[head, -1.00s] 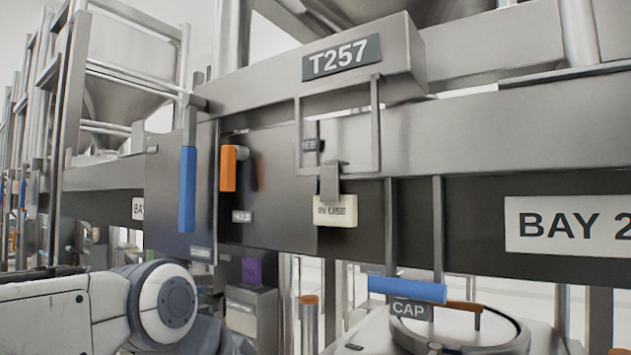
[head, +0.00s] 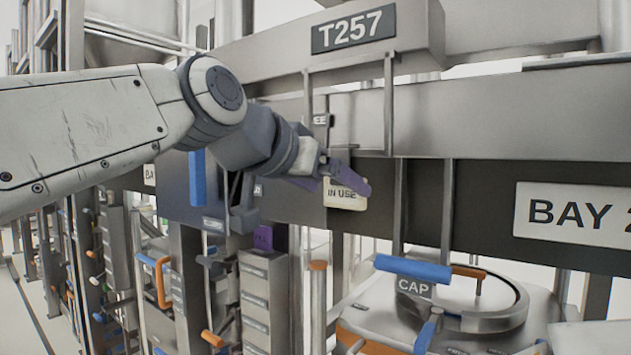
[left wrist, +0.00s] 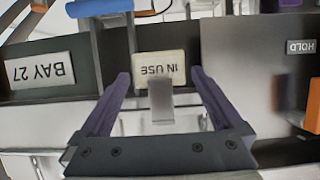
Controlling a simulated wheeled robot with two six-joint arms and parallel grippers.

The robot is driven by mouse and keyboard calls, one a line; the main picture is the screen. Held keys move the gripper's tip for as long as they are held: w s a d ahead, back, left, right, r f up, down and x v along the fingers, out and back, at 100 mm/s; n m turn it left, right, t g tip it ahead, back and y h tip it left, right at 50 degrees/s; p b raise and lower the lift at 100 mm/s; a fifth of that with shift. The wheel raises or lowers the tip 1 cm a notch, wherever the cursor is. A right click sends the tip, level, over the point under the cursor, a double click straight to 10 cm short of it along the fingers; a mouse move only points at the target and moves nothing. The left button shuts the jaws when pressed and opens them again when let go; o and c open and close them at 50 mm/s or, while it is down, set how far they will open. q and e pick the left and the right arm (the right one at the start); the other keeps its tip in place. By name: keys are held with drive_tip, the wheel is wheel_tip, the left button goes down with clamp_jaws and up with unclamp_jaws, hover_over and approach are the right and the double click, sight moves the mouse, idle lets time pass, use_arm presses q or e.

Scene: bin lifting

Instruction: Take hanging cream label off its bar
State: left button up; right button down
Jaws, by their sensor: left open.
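The cream label (head: 346,201), marked IN USE, hangs in front of the dark panel below the T257 plate. In the left wrist view the label (left wrist: 160,66) appears upside down, with its grey hook (left wrist: 162,100) in front of it. My left gripper (head: 350,180) is at the label's upper edge. In the left wrist view its purple fingers (left wrist: 160,78) are spread, one on each side of label and hook, with gaps visible. My right gripper is out of view.
The T257 plate (head: 353,29) is on the beam above. The BAY sign (head: 575,215) is to the right. A blue handle (head: 413,268) and the CAP lid (head: 470,305) are below right. A blue vertical handle (head: 197,178) is behind my arm.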

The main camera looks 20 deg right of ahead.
sight(342, 188)
use_arm(q)
drive_tip(key=p+x, duration=0.1)
drive_tip(key=x, duration=0.2)
drive_tip(key=shift+w+d+f+p, duration=0.1)
drive_tip(key=shift+w+d+p, duration=0.05)
drive_tip(key=shift+d+p, duration=0.2)
drive_tip(key=shift+w+d+f, duration=0.15)
drive_tip(key=c, duration=0.9)
drive_tip(key=shift+r, duration=0.75)
drive_tip(key=s+a+b, duration=0.3)
drive_tip(key=a, duration=0.1)
drive_tip(key=s+a+b, duration=0.2)
drive_tip(key=s+a, duration=0.2)
drive_tip(key=a, duration=0.1)
drive_tip(key=s+a+b, duration=0.3)
drive_tip(key=s+a, duration=0.1)
drive_tip(key=a, duration=0.1)
drive_tip(key=shift+a+r+b, duration=0.15)
drive_tip(key=shift+r+b, duration=0.15)
drive_tip(key=shift+r, duration=0.05)
